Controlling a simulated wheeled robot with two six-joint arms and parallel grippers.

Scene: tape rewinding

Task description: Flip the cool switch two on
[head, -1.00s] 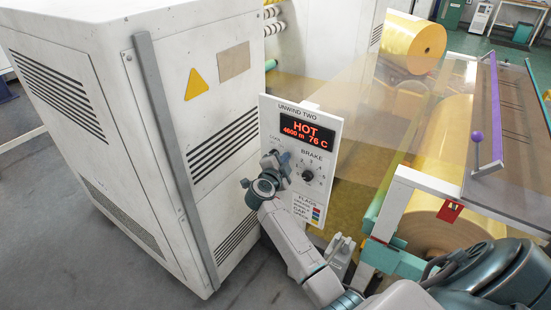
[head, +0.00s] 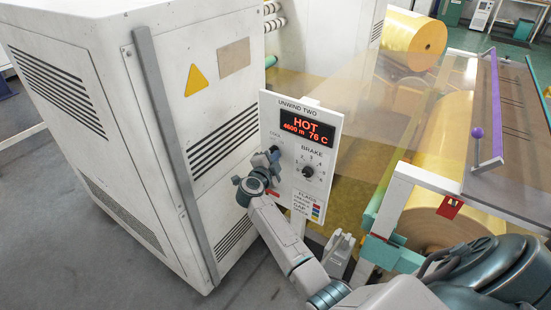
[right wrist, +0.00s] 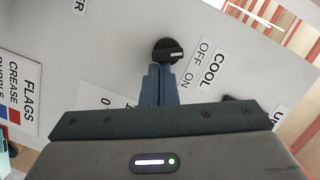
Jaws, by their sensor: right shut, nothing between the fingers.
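The UNWIND TWO panel (head: 324,155) stands upright beside the white cabinet. Its COOL switch is a small round black knob (right wrist: 167,47) with a light mark, beside the COOL, OFF, ON label (right wrist: 206,63). I cannot tell which setting the mark points to. My right gripper (right wrist: 159,72) is shut and empty, its fingertips right at the knob's edge; I cannot tell if they touch. In the head view my right gripper (head: 271,160) is in front of the panel's left side and hides most of the switch. My left gripper is not in view.
The panel's red display (head: 307,130) reads HOT and 76 C. The BRAKE dial (head: 308,171) is just right of the gripper. The white cabinet (head: 110,120) stands close on the left. Yellow film and rolls (head: 415,38) are behind and to the right.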

